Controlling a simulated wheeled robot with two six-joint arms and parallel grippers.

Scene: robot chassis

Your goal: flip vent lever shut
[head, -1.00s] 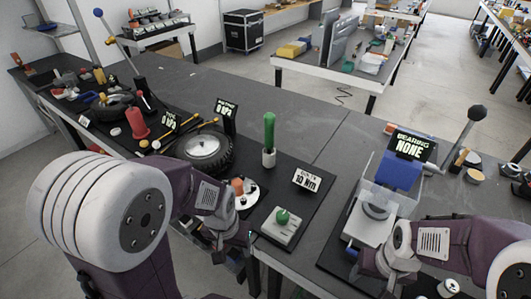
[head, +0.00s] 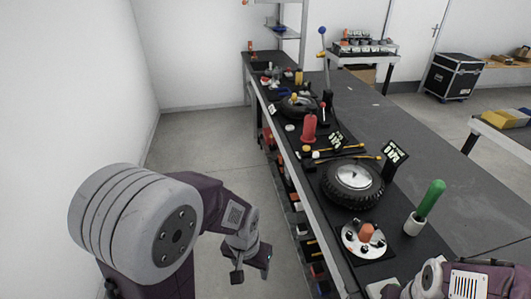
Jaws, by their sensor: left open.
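No label in the head view marks a vent lever, so I cannot tell which part it is. A tall lever with a blue ball top (head: 324,58) stands at the far part of the bench. A shorter lever with a red part (head: 323,110) stands in front of it, near a small tyre (head: 298,106). My left gripper (head: 250,268) is open and empty. It hangs over the floor, left of the bench's front edge and apart from both levers. My right arm shows at the bottom right, with its gripper out of view.
The long bench (head: 392,120) runs away from me, its front edge on the left. Open floor (head: 210,140) lies left of the bench.

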